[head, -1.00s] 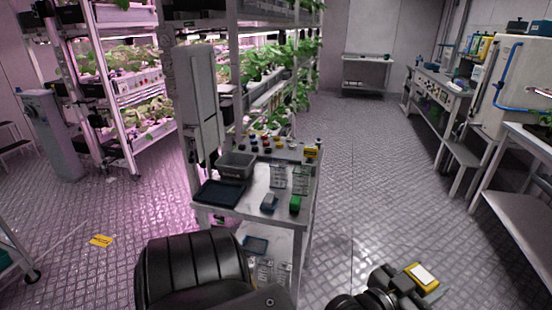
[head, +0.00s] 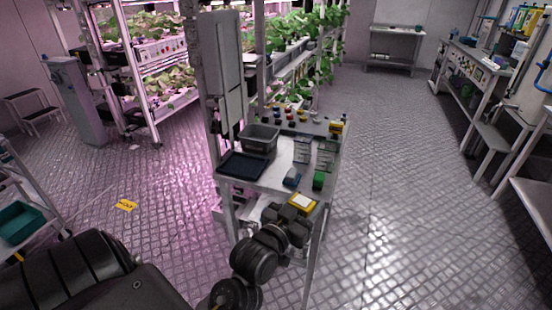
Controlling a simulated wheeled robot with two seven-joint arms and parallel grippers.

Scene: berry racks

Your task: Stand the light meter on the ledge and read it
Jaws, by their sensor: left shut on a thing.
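The light meter (head: 303,202), a yellow box with a pale white face, is held by my left gripper (head: 291,212). The dark gripper is shut on it; its fingers are small and partly hidden. In the picture they overlap the near edge of the small cart-like bench at the rack's end. The gap between meter and bench cannot be told. A raised ledge (head: 300,127) with several small coloured knobs runs along the back of the bench top. No reading can be made out on the meter. My right gripper is not in view.
On the bench stand a grey bin (head: 259,139), a dark blue tray (head: 243,165), clear containers (head: 302,150), a blue block (head: 292,178) and a green block (head: 319,179). Open floor lies to the right.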

